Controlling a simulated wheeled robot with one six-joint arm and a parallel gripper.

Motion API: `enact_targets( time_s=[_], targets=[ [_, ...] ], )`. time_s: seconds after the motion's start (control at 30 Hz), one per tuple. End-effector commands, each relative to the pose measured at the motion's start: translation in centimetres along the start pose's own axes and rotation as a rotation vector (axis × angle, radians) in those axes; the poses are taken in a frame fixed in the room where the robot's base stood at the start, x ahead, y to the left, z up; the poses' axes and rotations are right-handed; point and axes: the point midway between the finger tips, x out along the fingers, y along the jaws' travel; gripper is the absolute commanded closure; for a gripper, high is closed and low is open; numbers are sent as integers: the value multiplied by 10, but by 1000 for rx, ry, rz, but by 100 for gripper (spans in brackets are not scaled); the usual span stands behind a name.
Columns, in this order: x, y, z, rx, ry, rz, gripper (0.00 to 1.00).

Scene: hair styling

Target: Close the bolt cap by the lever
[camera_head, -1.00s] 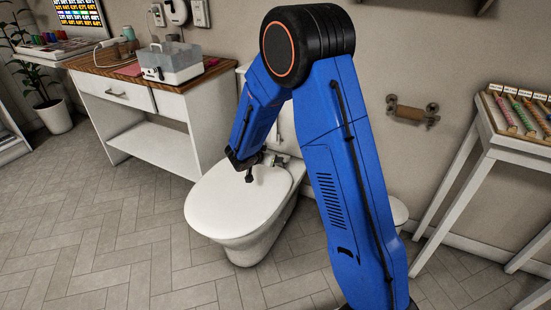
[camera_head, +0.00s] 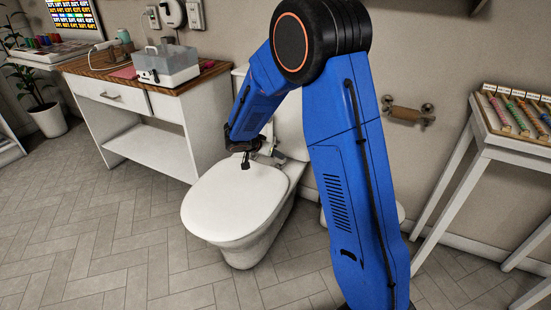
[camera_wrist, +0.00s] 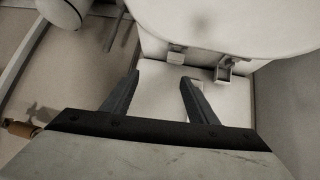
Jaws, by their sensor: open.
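The white toilet (camera_head: 235,200) has its lid lowered, seen in the head view. In the wrist view the pale rounded lid (camera_wrist: 225,25) fills the top right. A small hinge piece like an open bracket, perhaps the bolt cap (camera_wrist: 224,71), sits at the lid's rear edge. A second small hinge piece (camera_wrist: 176,56) sits left of it. My gripper (camera_wrist: 160,77) is open and empty, its two fingers spread over the white surface behind the lid, left of and apart from the bracket. In the head view my gripper (camera_head: 247,158) is over the lid's rear; the hinge detail there is unclear.
A white desk (camera_head: 150,125) bearing a clear-lidded box (camera_head: 167,66) stands at the left. A paper holder (camera_head: 407,111) is on the wall at right, beside a white table (camera_head: 495,150) with colored sticks. The tiled floor (camera_head: 90,235) in front is clear.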

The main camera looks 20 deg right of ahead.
Motion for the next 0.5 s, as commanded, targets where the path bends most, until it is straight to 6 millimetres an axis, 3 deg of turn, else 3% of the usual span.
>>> enact_targets(
  time_s=[0.17, 0.5],
  targets=[
    [1, 4, -27, 2, -161, 21, 47],
    [-14, -13, -67, -13, -374, -92, 47]
  ],
)
